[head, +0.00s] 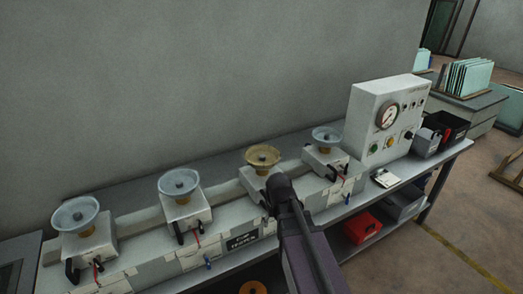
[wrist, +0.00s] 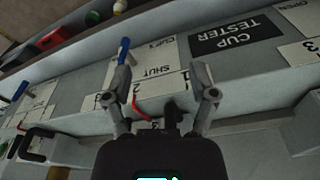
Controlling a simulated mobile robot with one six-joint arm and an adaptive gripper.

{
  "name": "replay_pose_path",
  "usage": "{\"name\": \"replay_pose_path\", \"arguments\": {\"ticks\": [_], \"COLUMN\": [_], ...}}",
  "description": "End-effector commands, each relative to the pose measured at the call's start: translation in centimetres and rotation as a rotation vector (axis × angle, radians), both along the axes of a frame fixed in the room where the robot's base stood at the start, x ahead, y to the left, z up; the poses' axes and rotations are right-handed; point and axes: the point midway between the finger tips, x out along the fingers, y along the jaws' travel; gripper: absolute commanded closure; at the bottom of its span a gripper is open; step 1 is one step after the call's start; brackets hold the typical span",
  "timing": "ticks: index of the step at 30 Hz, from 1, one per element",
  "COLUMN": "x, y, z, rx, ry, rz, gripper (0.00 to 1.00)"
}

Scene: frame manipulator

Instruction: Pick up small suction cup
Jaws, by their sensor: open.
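Several suction cups sit on white blocks along the bench in the head view. Pale blue ones are at the far left (head: 76,215), left of centre (head: 179,184) and the right (head: 326,137); a tan one (head: 262,156) stands between the last two. The right-hand cup looks smallest, but it is also farther away. In the wrist view my gripper (wrist: 162,88) is open and empty, its fingers apart in front of the labelled bench front. A red lever (wrist: 141,109) and a black handle (wrist: 171,112) show between and behind the fingers. No cup shows in the wrist view.
A white gauge box (head: 385,120) stands at the bench's right end, beside grey and black bins (head: 447,126). A red bin (head: 362,227) is on the lower shelf. Blue-handled levers (wrist: 123,52) and a "CUP TESTER" sign (wrist: 236,37) line the front. Floor is open at right.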

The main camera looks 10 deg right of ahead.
Motion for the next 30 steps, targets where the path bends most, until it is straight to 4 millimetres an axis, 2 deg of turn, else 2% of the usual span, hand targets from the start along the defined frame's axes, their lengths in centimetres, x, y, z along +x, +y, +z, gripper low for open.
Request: {"name": "replay_pose_path", "arguments": {"ticks": [1, 30], "x": [0.9, 13.8], "y": [0.0, -0.1], "z": [2.1, 21.8], "rx": [0.000, 0.000], "ry": [-0.010, -0.221], "rz": [0.000, 0.002], "gripper": [0.26, 0.26]}}
